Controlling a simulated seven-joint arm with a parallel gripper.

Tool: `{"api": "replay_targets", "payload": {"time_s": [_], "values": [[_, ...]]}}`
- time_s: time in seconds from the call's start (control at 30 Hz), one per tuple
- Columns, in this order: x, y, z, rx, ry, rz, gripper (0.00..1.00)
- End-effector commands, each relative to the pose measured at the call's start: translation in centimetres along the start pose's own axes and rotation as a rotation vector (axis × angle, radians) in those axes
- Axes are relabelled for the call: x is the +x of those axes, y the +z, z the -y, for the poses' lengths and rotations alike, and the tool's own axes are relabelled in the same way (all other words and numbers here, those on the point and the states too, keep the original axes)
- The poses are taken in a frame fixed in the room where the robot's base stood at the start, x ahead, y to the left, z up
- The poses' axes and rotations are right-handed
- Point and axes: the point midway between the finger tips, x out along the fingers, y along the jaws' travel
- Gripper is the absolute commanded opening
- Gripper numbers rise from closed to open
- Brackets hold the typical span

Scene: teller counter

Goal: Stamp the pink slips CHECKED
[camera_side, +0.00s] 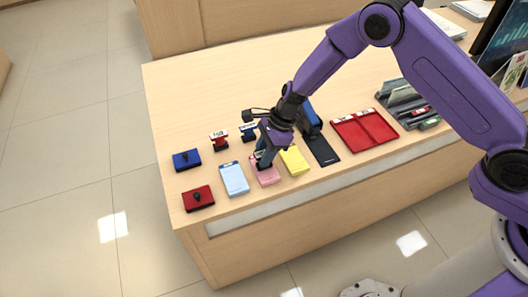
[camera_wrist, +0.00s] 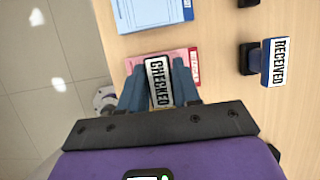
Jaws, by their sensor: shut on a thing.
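My gripper (camera_side: 262,158) is low over the pink slips (camera_side: 266,177), hiding part of them in the side view. In the wrist view its fingers (camera_wrist: 160,85) are shut on the stamp labelled CHECKED (camera_wrist: 159,82), one finger on each side. The label faces the wrist camera. The pink slips also show beneath and around the stamp in the wrist view (camera_wrist: 186,54). The stamp's underside is hidden, so I cannot tell whether it touches the paper. A blue ink pad (camera_side: 187,160) and a red ink pad (camera_side: 198,198) lie at the left of the counter.
Light blue slips (camera_side: 233,180) and yellow slips (camera_side: 294,160) flank the pink ones. A red tray (camera_side: 363,130) and a grey organizer (camera_side: 403,100) are to the right. The back left counter is clear.

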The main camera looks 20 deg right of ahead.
Motion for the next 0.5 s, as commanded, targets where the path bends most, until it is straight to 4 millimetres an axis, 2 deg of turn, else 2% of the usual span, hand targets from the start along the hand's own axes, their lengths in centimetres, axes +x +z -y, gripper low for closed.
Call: {"api": "replay_targets", "payload": {"time_s": [0.23, 0.5], "values": [[-0.2, 0.1, 0.0, 0.0, 0.0, -0.001, 0.12], [-1.9, 0.8, 0.0, 0.0, 0.0, 0.001, 0.12]]}}
